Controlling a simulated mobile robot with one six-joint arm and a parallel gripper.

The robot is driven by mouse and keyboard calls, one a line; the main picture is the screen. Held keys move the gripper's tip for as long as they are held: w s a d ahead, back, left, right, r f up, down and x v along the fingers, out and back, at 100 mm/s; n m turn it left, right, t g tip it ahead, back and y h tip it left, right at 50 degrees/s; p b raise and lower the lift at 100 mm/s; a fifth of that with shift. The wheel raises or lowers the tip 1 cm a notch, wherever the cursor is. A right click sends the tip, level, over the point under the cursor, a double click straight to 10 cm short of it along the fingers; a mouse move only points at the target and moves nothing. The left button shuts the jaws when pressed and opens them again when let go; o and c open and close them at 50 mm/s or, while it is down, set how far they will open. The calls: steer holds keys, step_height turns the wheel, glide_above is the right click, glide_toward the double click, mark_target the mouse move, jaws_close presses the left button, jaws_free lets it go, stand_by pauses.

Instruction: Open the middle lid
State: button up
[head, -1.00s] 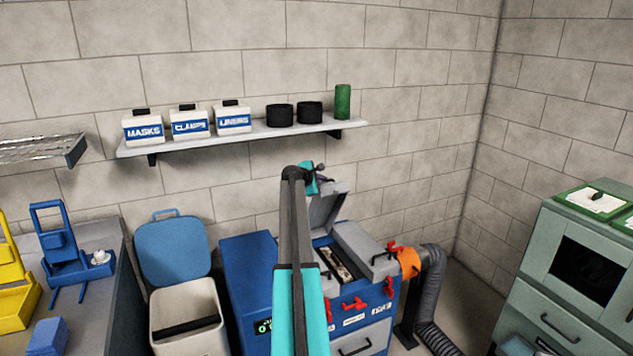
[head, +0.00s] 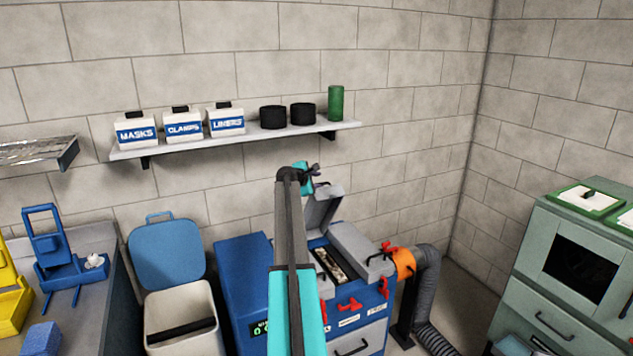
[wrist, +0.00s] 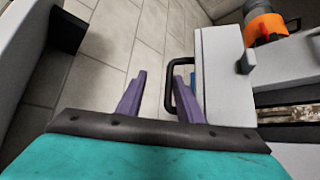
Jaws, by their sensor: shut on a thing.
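The blue machine (head: 240,280) stands against the back wall, with a blue cover section at its left. Its grey middle lid (head: 322,208) stands raised, and the slot (head: 328,263) below it is uncovered. My gripper (head: 312,176) is at the top of this lid, partly hidden by my arm. In the wrist view my purple fingers (wrist: 158,95) are at the black handle (wrist: 170,88) on the edge of the pale lid (wrist: 225,85). They are shut on the handle, though the exact contact is hard to see.
A grey lid (head: 357,243) to the right is down. Red clamps (head: 350,304) sit on the machine's front. An orange collar (head: 404,263) joins a grey duct (head: 428,280). A shelf (head: 240,136) with boxes hangs above. An open bin (head: 183,310) stands left, a green cabinet (head: 560,270) right.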

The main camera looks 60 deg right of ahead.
steer(key=shift+w+a+r+t+b, duration=0.15)
steer(key=shift+w+a+r+b, duration=0.15)
steer(key=shift+w+a, duration=0.2)
steer(key=shift+w+a+r+t+b, duration=0.15)
steer(key=shift+w+a+b, duration=0.25)
steer(key=shift+a, duration=0.2)
steer(key=s+b+v, duration=0.1)
steer(key=b+v, duration=0.2)
steer(key=v, duration=0.8)
steer(key=shift+a+r, duration=0.15)
steer(key=shift+r, duration=0.1)
